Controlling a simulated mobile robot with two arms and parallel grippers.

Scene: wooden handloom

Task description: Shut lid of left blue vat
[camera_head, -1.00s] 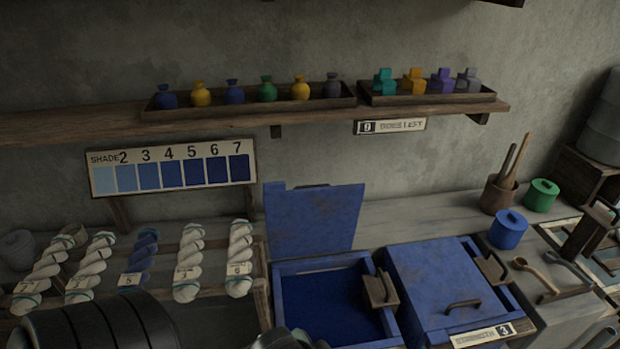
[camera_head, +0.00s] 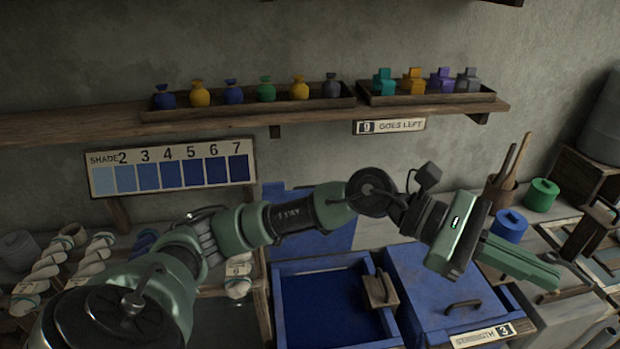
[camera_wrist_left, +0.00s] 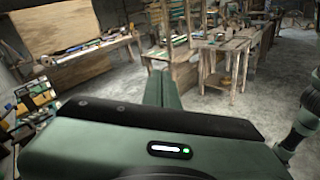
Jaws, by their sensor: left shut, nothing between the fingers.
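The left blue vat (camera_head: 279,305) stands open, with dark blue liquid inside. Its blue lid (camera_head: 325,240) stands raised at the back of the vat, and my left arm hides part of it in the head view. My left gripper (camera_head: 556,280) is shut and empty, to the right of the lid and above the right side of the bench. Its shut fingers also show in the left wrist view (camera_wrist_left: 160,82), pointing out over the room. My right gripper is not in view.
The right blue vat (camera_head: 425,265) is covered by its lid. A wooden block (camera_head: 380,289) sits between the vats. A blue pot (camera_head: 508,226), a green pot (camera_head: 542,195) and a brown tool cup (camera_head: 500,193) stand at the right. Yarn skeins (camera_head: 97,254) lie left.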

